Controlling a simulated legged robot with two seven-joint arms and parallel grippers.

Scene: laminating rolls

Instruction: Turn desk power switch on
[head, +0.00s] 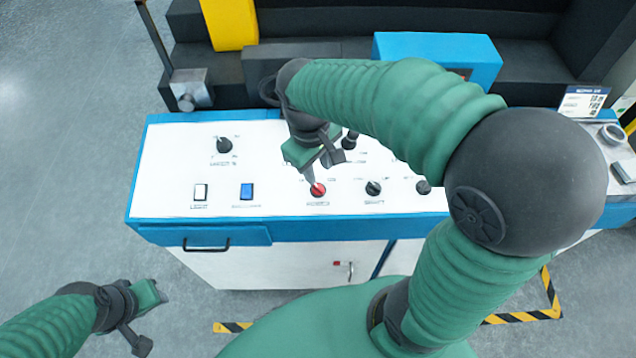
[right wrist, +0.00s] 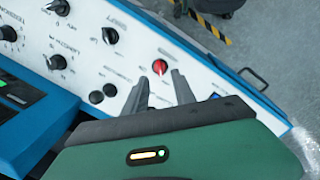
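The white control desk (head: 160,165) with blue edges carries a red rotary switch (head: 318,189) near its front middle. Its label is too small to read surely, so I cannot confirm it is the power switch. My right gripper (head: 314,172) is over the panel just behind the red switch. In the right wrist view, the red switch (right wrist: 159,67) lies just beyond and between the two spread fingertips of my right gripper (right wrist: 160,76), which look empty. My left gripper (head: 150,318) hangs low at left, away from the desk; its finger opening is unclear.
Black knobs (head: 373,188) stand right of the red switch, and another black knob (head: 224,145) is at back left. A white rocker (head: 200,191) and a blue rocker (head: 246,191) sit to the left. A blue box (head: 440,50) stands behind the desk.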

